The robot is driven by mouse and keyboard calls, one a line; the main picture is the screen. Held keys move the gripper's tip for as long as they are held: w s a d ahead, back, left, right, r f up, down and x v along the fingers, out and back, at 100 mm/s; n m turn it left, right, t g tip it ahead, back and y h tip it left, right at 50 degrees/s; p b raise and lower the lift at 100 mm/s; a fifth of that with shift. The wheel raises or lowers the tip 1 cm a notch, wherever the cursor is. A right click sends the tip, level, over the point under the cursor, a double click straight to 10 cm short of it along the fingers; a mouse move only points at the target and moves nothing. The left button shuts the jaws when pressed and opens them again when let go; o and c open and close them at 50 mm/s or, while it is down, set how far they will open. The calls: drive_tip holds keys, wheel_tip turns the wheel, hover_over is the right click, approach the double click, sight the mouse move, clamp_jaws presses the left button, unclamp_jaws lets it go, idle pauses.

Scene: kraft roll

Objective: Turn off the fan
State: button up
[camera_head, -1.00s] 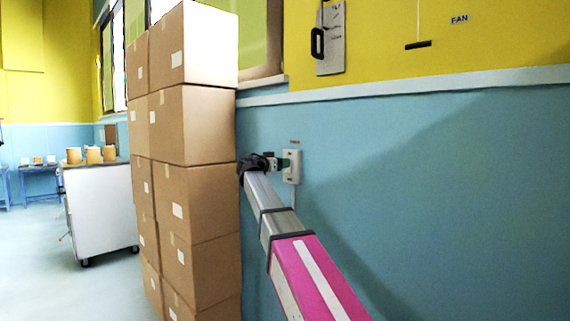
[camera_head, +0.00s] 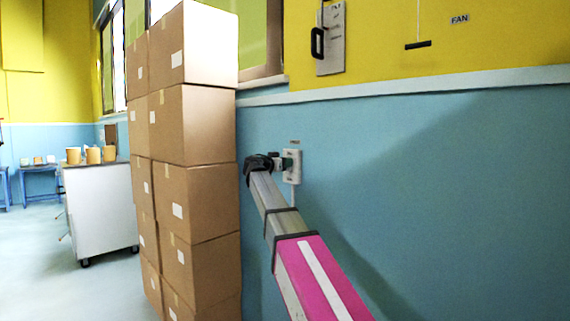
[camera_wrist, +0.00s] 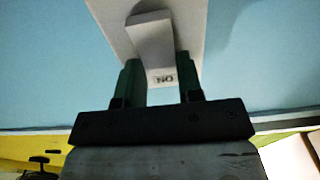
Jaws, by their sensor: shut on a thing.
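A white wall switch box (camera_head: 292,166) is on the blue wall, with a small label above it that is too small to read. My gripper (camera_head: 284,163) is at the left side of the box. Its two green fingers (camera_wrist: 158,78) are shut on the switch, one on each side of it. A "FAN" label (camera_head: 460,19) is on the yellow wall, right of a hanging cord with a black pull handle (camera_head: 418,45).
A tall stack of cardboard boxes (camera_head: 195,125) stands close to the left of my arm. A clipboard-like panel with a black handle (camera_head: 331,40) is above the switch. A white wheeled cabinet (camera_head: 100,210) stands at the left. The blue wall to the right is clear.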

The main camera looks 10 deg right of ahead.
drive_tip(key=shift+s+a+f+t+h, duration=0.1)
drive_tip(key=shift+f+t+h, duration=0.1)
drive_tip(key=shift+t+h, duration=0.4)
drive_tip(key=shift+s+a+f+t+h, duration=0.15)
drive_tip(key=shift+t+h, duration=0.25)
drive_tip(key=shift+h, duration=0.3)
drive_tip(key=shift+w, duration=0.1)
drive_tip(key=o, duration=0.9)
drive_tip(key=shift+o, duration=0.2)
drive_tip(key=v, duration=1)
drive_tip(key=shift+s+a, duration=0.25)
drive_tip(key=shift+a, duration=0.05)
